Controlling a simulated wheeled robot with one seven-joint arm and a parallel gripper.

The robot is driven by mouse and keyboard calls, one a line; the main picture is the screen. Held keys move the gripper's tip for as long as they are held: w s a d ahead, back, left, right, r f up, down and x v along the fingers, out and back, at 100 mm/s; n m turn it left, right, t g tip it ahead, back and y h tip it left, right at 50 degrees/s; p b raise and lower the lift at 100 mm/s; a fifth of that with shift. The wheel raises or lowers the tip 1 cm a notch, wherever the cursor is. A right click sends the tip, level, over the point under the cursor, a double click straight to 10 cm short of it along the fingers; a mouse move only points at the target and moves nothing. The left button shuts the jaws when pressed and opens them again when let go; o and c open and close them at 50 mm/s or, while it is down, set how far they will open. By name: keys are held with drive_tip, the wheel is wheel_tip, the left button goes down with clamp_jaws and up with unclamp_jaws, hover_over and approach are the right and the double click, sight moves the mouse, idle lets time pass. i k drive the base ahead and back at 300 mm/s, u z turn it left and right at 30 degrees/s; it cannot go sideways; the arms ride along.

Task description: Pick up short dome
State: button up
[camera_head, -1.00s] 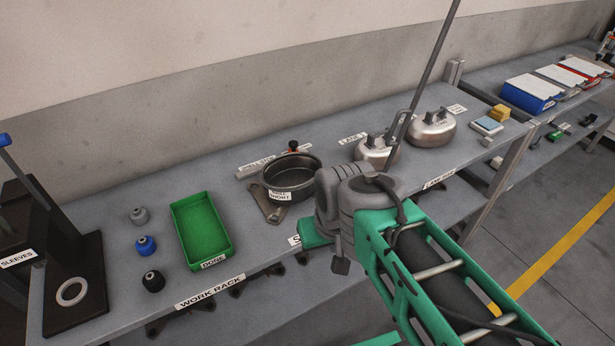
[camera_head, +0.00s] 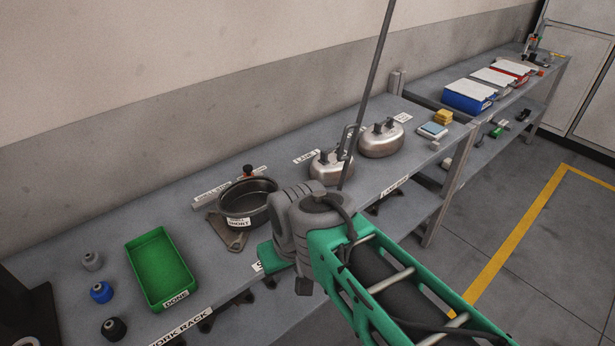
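Two silver metal domes with dark brackets on top stand on the bench by the LANE 1 label. The left dome (camera_head: 322,172) looks smaller and is partly covered by my arm. The right dome (camera_head: 381,143) looks larger and stands clear. I cannot read which one is marked short. A dark open round shell (camera_head: 248,205) with a label reading SHORT sits on a brown base plate (camera_head: 226,236), left of my arm. My arm's grey joint and green link cross the lower middle; my gripper's fingers do not show.
A green DONE tray (camera_head: 150,299) and grey, blue and black knobs (camera_head: 101,292) are at the left. Yellow (camera_head: 443,117) and pale blue blocks (camera_head: 433,131) are right of the domes. A thin dark pole (camera_head: 371,85) rises near the left dome. Bins (camera_head: 469,97) stand on the farther bench.

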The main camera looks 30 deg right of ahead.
sight(325, 168)
drive_tip(key=u, duration=3.1)
drive_tip(key=k, duration=1.1)
drive_tip(key=z, duration=1.3)
drive_tip(key=i, duration=1)
drive_tip(key=u, duration=0.05)
